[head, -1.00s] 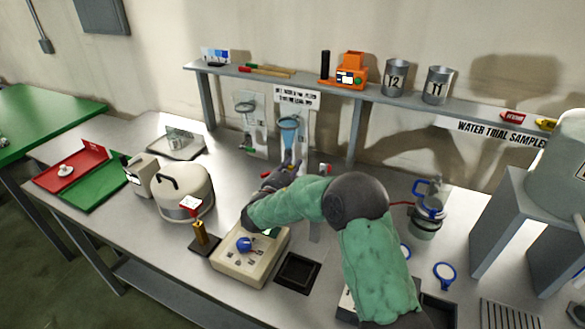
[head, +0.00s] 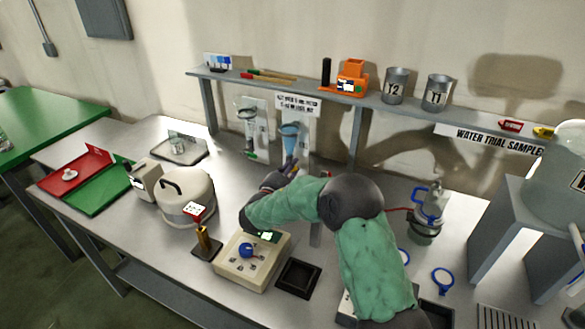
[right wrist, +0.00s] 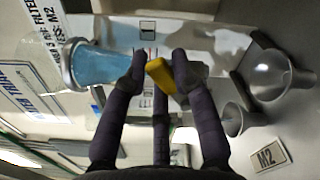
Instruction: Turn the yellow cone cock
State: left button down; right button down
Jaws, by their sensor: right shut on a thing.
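The yellow cone cock (right wrist: 161,76) shows in the right wrist view as a small yellow handle, beside a clear glass funnel holding blue liquid (right wrist: 95,66). My right gripper (right wrist: 154,70) has its dark fingers on either side of the handle and is shut on it. In the head view the right gripper (head: 288,171) is small, just below the blue-filled funnel (head: 289,138) on its upright panel. The cock's lower part and its outlet are hidden by the fingers. My left gripper is not in view.
A grey shelf (head: 300,90) runs above the work spot, with an orange device (head: 352,78) and metal cups on it. A second funnel (head: 246,112) stands to the left. A white rounded pot (head: 186,197) and a cream control box (head: 250,268) are nearer on the bench.

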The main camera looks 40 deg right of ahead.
aim_at(288, 156)
jog(key=n+p, duration=0.1)
jog(key=w+n+p, duration=0.1)
jog(key=n, duration=0.1)
jog(key=r+n, duration=0.1)
jog(key=shift+w+a+n+p, duration=0.15)
jog(key=shift+a+n+p, duration=0.15)
jog(key=shift+a+p, duration=0.1)
jog(key=n+p, duration=0.1)
jog(key=w+n+p, duration=0.1)
jog(key=n, duration=0.1)
jog(key=shift+a+r, duration=0.15)
jog(key=shift+a, duration=0.05)
jog(key=shift+w+a+n+p, duration=0.2)
jog(key=shift+n+p, duration=0.3)
jog(key=shift+n, duration=0.5)
jog(key=c, duration=1)
grip_release()
jog(key=v, duration=1.2)
